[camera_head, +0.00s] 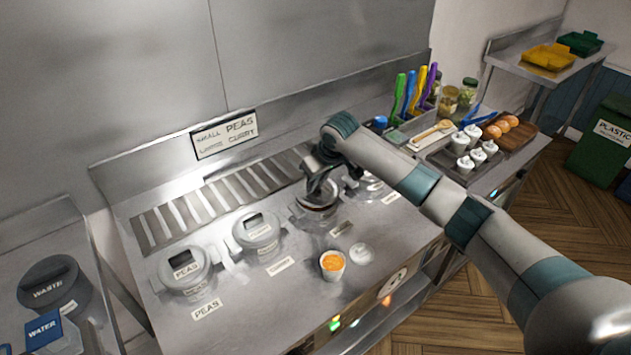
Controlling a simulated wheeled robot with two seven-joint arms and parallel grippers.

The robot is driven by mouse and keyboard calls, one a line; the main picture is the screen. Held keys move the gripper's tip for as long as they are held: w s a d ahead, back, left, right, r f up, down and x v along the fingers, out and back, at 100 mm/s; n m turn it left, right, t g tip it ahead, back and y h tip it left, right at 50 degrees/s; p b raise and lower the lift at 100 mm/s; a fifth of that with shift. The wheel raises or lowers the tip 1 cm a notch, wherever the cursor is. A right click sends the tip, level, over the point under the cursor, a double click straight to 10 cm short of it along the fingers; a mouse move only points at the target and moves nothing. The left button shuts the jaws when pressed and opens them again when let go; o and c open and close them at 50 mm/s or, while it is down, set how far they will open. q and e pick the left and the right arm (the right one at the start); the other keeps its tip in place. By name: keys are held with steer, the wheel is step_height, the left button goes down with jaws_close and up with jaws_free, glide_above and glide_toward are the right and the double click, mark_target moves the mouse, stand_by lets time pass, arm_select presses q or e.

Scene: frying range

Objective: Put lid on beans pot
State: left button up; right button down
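A round metal pot (313,209) is set in the range, third in the row, with a brownish inside or rim showing. Its label (342,228) is too small to read, so I cannot tell for sure that it is the beans pot. My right gripper (318,188) points down right over this pot. Its fingers are dark and blurred against the pot, and I cannot tell whether they hold a lid. A white tub with orange food (333,265) stands in front, with a small white lid (361,253) lying beside it. My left gripper is not in view.
Lidded pots marked peas (186,272) and another lidded pot (257,232) stand to the left. A further pot (369,187) is partly behind my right arm. A tray with white tubs (467,163) and colored-handled utensils (410,95) are at the right.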

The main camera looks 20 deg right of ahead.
steer(key=shift+f, duration=0.35)
steer(key=shift+f+p, duration=0.1)
steer(key=shift+p, duration=0.25)
stand_by(0.7)
steer(key=shift+f+p, duration=0.3)
steer(key=shift+p, duration=0.05)
stand_by(1.2)
steer(key=c, duration=1.2)
jaws_free()
steer(key=shift+r, duration=0.1)
steer(key=shift+r+p, duration=2.25)
steer(key=shift+r, duration=1.15)
